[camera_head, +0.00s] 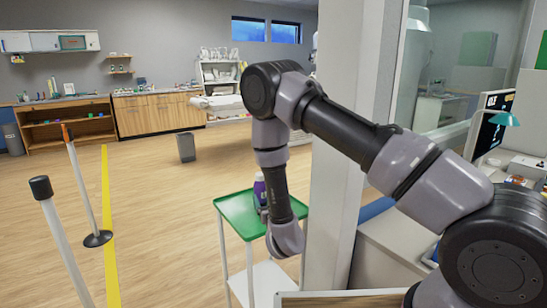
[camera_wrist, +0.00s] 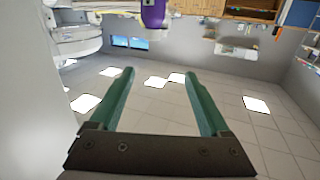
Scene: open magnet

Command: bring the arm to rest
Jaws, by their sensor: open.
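My arm shows in the head view, bent over at the elbow, with its wrist hanging beside a green-topped trolley (camera_head: 234,206). The gripper itself cannot be made out there. In the wrist view my gripper (camera_wrist: 155,73) has its two green fingers spread apart with nothing between them. A purple bottle (camera_head: 259,188) stands on the trolley, partly hidden by my arm. It also shows in the wrist view (camera_wrist: 153,13), cut off at the top edge, beyond the fingertips and apart from them.
A pale pillar (camera_head: 345,150) stands close beside my arm, with a glass window to its right. A post with a black base (camera_head: 98,239) and a second post (camera_head: 60,235) stand left by a yellow floor line (camera_head: 110,230). The floor between line and trolley is clear.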

